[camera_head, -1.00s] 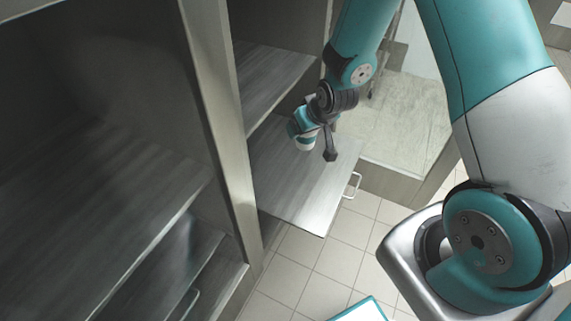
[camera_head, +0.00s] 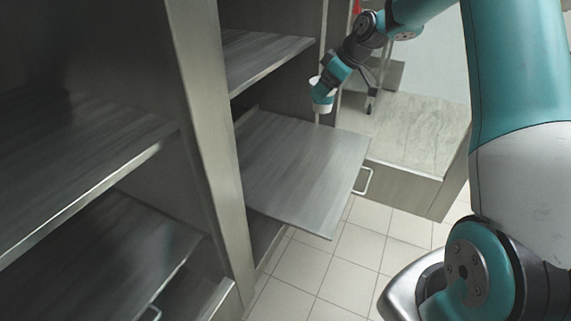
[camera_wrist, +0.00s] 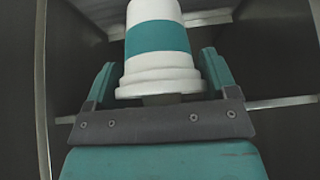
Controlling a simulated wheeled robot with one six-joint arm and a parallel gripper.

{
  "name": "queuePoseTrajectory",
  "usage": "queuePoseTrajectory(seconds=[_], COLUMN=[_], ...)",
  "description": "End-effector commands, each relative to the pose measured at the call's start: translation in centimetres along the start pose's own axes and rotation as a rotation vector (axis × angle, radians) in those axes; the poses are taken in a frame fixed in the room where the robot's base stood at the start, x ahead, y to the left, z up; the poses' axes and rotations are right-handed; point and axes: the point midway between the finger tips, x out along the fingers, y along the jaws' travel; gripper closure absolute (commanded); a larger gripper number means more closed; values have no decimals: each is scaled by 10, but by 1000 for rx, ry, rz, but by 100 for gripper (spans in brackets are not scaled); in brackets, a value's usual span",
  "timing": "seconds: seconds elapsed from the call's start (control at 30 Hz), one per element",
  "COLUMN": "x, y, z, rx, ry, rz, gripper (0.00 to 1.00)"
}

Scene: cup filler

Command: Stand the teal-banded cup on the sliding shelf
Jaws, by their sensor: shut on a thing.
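The white cup with a teal band (camera_wrist: 157,38) is between the fingers of my gripper (camera_wrist: 158,72) in the wrist view, with its wide stepped end nearest my palm. In the head view my gripper (camera_head: 324,92) is shut on the cup (camera_head: 322,108), which is partly hidden by the fingers. They appear above the far right corner of the sliding shelf. The sliding shelf (camera_head: 300,170) is a grey wood-grain board that sticks out of the cabinet. Its visible top is bare. The gap between cup and shelf is hard to judge.
A fixed shelf (camera_head: 262,55) lies above the sliding shelf, further back. A metal upright (camera_head: 210,130) stands to its left, with more shelves beyond. A handle (camera_head: 364,180) shows by the shelf's right edge. A low marble-topped counter (camera_head: 415,130) is at right. Tiled floor is clear.

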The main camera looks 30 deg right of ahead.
Motion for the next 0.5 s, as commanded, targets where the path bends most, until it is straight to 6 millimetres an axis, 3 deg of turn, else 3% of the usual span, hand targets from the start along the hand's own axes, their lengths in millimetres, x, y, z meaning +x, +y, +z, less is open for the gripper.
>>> queuePoseTrajectory(seconds=[0.17, 0.5], x=[29, 108], y=[0, 0], z=[20, 70], rx=[-3, -1], ry=[-2, -2], rz=[-8, -7], gripper=[49, 49])
